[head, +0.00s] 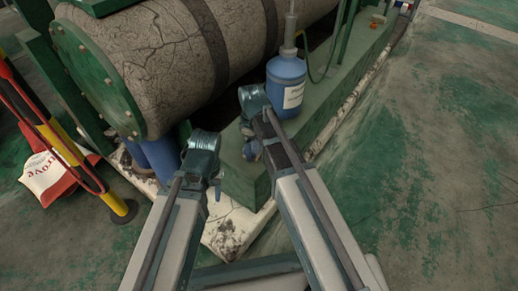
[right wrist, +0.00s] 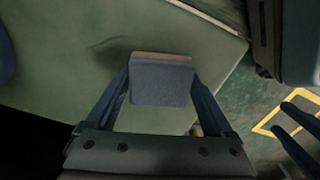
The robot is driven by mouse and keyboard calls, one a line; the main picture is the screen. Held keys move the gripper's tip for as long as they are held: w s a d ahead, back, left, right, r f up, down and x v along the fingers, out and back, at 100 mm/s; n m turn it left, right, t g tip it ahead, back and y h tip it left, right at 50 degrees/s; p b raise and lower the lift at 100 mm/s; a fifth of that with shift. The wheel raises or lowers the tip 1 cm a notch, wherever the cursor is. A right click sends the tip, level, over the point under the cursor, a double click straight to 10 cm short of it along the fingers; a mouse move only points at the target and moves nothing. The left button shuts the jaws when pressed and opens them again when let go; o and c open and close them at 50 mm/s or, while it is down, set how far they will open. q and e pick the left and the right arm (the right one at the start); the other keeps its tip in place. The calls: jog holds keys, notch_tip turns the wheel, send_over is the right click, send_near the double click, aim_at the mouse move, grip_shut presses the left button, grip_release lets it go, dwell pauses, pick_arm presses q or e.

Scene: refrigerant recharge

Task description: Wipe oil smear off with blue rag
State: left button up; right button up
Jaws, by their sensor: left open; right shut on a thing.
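The blue rag (right wrist: 162,84) is a folded, block-like pad with a brownish edge. My right gripper (right wrist: 162,95) is shut on it, one finger on each side. The rag is over the green ledge; whether it touches the surface I cannot tell. A dark smear (right wrist: 112,42) marks the ledge just beyond and left of the rag in the right wrist view. In the head view my right gripper (head: 250,148) is low over the ledge beside the blue bottle. My left gripper (head: 216,186) is open and empty near the ledge's near end; its fingers also show in the right wrist view (right wrist: 294,122).
The blue bottle (head: 287,88) stands on the green ledge (head: 330,105), close to my right wrist. A large grey tank (head: 165,60) lies behind. A red-yellow barrier (head: 65,145) and a red-white sack (head: 48,178) are at left. The floor at right is clear.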

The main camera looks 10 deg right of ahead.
aim_at(242, 145)
jog(key=shift+w+a, duration=0.35)
jog(key=shift+w, duration=0.25)
jog(key=shift+w+a, duration=0.25)
jog(key=shift+w, duration=0.15)
jog(key=shift+w+a+r, duration=0.1)
jog(key=shift+w+a, duration=0.95)
jog(key=shift+w, duration=0.05)
notch_tip(242, 145, up, 6)
jog(key=p, duration=0.6)
